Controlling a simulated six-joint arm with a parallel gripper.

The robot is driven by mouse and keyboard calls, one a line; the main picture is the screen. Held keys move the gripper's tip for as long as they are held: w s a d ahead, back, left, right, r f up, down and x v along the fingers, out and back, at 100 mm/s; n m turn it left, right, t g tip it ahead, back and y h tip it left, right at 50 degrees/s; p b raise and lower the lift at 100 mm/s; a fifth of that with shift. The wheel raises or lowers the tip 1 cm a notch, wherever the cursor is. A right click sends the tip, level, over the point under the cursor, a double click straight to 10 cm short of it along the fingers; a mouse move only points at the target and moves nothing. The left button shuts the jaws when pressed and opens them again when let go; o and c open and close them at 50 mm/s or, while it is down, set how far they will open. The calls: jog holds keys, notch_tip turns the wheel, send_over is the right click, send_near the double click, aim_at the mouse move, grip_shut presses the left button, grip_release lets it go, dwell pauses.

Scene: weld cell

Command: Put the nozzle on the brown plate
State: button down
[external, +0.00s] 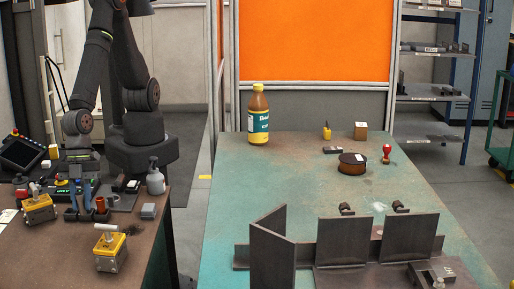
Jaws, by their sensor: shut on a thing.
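My gripper (79,212) is low over the brown bench at the left, with its blue-sided fingers pointing down. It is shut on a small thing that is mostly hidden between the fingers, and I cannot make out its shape. A small copper-coloured cylinder (101,205) shows just right of the fingers. I cannot tell which of these is the nozzle. No flat brown plate can be made out for certain. A round, dark brown, spool-like thing (352,164) lies on the green table at the right.
Two yellow-topped clamp blocks (110,249) and a grey bottle (155,178) stand near my gripper. A gap separates the bench from the green table (225,220). That table holds a tall brown bottle (258,115), a red stamp (386,153) and upright steel plates (342,240) in front.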

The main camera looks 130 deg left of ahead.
jog(key=shift+w+a+f, duration=0.1)
jog(key=shift+w+f, duration=0.35)
jog(key=shift+w, duration=0.2)
jog(key=shift+f, duration=1.9)
jog(key=shift+f, duration=0.2)
jog(key=c, duration=1.2)
grip_release()
jog(key=shift+r, duration=0.1)
jog(key=shift+s+r, duration=0.1)
jog(key=shift+r, duration=0.45)
jog(key=v, duration=1.1)
